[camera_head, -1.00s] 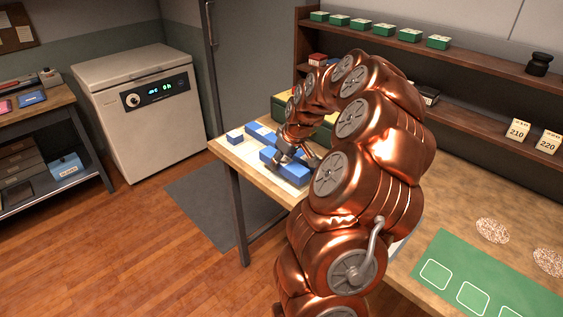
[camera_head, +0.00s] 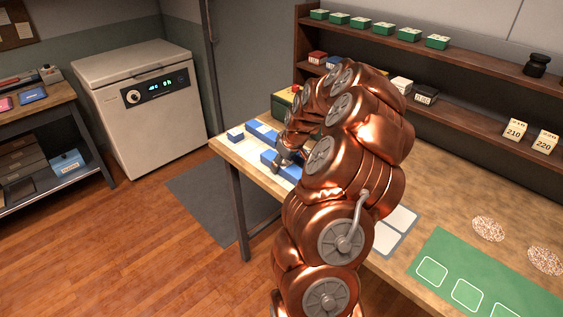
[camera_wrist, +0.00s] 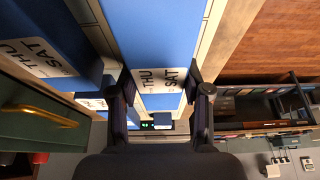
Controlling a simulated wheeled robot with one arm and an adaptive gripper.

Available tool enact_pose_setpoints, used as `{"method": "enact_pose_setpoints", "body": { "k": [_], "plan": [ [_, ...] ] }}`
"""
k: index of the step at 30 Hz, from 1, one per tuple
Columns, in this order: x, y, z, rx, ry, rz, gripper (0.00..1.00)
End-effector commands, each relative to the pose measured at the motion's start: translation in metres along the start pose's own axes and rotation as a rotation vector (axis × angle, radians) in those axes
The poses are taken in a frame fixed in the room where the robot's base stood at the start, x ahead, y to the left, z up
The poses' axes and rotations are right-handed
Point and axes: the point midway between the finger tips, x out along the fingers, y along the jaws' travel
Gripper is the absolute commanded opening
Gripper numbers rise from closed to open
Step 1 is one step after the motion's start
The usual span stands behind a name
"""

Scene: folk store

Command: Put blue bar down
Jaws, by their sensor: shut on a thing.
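A blue bar (camera_wrist: 155,32) with a white label reading THU SAT lies between my gripper's fingers (camera_wrist: 160,88) in the wrist view; the gripper is shut on it. In the head view, this blue bar (camera_head: 269,158) is at the front edge of the bench's left end, partly covered by my gripper (camera_head: 284,157) and arm. I cannot tell whether it touches the bench. A second blue bar (camera_head: 262,132) lies behind it, with a small blue block (camera_head: 235,134) to its left. A neighbouring blue bar with a similar label (camera_wrist: 40,28) shows at the wrist view's left.
A green box (camera_head: 283,101) stands behind the bars, mostly hidden by my arm. A shelf (camera_head: 462,103) with small boxes runs along the back. A green mat (camera_head: 450,248) with white outlines lies on the bench's right. A white appliance (camera_head: 150,140) stands left, beyond a floor gap.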

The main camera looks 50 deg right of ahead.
Motion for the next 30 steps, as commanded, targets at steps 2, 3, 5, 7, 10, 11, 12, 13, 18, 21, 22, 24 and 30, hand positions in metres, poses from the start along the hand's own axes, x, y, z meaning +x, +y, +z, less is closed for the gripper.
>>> {"method": "enact_pose_setpoints", "body": {
  "k": [2,3,5,7,10,11,12,13,18,21,22,24,30],
  "plan": [
    [0.000,0.000,0.000,0.000,0.000,0.000,0.08],
    [0.001,0.000,0.000,0.000,0.000,0.000,0.08],
    [0.003,0.000,0.001,0.000,0.000,0.000,0.08],
    [0.004,0.000,0.002,0.000,0.000,0.000,0.49],
    [0.003,0.000,0.001,0.000,0.000,0.000,0.60],
    [0.003,0.000,0.001,0.000,0.000,0.000,0.63],
    [0.003,0.000,0.001,0.000,0.000,0.000,0.67],
    [0.003,0.000,0.001,0.000,0.000,0.000,0.70],
    [0.003,0.000,0.001,0.000,0.000,0.000,0.73],
    [0.003,0.000,0.001,0.000,0.000,-0.001,0.73],
    [0.003,0.000,0.001,0.000,0.000,0.000,0.73],
    [0.002,0.000,0.001,0.000,0.000,0.000,0.73],
    [-0.010,0.000,0.000,0.000,0.002,0.001,0.73]
  ]
}}
